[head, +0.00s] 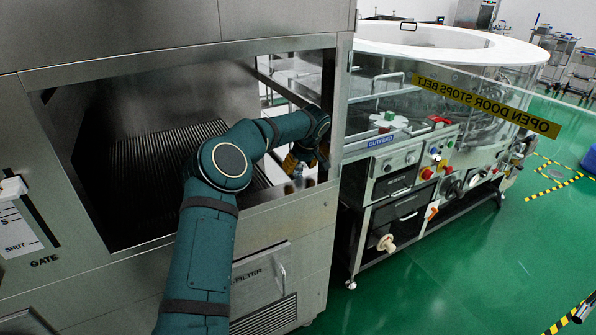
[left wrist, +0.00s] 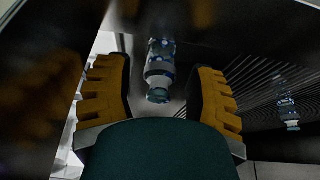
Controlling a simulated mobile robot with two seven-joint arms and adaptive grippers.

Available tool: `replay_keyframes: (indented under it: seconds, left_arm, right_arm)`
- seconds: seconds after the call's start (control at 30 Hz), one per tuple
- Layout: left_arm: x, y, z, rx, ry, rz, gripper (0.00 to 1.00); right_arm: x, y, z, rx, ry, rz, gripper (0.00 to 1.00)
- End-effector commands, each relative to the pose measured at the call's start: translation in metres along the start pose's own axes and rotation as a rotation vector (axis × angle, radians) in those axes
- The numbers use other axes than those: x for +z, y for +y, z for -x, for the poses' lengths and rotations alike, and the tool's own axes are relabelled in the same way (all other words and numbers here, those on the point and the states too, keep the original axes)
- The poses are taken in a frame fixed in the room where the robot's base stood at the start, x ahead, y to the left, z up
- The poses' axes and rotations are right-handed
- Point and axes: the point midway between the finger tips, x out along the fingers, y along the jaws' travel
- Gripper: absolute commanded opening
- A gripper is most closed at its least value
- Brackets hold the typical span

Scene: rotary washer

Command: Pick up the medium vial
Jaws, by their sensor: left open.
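My left gripper (head: 308,158) is at the right end of the washer's steel opening, with its orange fingers pointing down. In the left wrist view its fingers (left wrist: 160,82) stand open. A clear vial with a greenish cap (left wrist: 158,96) shows between them, with a gap on each side. A second, smaller-looking vial (left wrist: 287,108) shows to the right, outside the fingers. I cannot tell which is the medium vial. In the head view a small pale glassy object (head: 297,171) shows just below the gripper, partly hidden. My right gripper is not in view.
The steel frame (head: 332,95) of the opening stands close to the gripper's right. A ribbed dark conveyor floor (head: 150,165) fills the chamber. A rotary machine with clear panels and a control panel (head: 400,160) stands at the right. Green floor is free in front.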

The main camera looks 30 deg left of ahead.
Motion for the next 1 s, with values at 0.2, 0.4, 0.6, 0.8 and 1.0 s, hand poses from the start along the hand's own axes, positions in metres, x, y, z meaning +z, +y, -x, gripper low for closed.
replay_keyframes:
  seconds: [0.2,0.4,0.6,0.8,1.0]
  left_arm:
    - [-0.001,0.001,0.048,0.002,0.004,-0.001,0.55]
    - [0.000,0.000,0.077,0.001,0.002,0.000,0.55]
    - [0.000,0.000,0.089,0.000,-0.001,0.000,0.55]
    - [0.000,0.000,0.089,0.000,-0.001,0.000,0.55]
    - [0.000,0.000,0.089,0.000,-0.001,-0.001,0.55]
  right_arm:
    - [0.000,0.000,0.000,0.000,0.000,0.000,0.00]
    - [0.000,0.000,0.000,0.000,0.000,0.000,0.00]
    - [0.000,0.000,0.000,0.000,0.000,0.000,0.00]
    - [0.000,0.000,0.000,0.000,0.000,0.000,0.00]
    - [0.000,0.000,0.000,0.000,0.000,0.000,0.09]
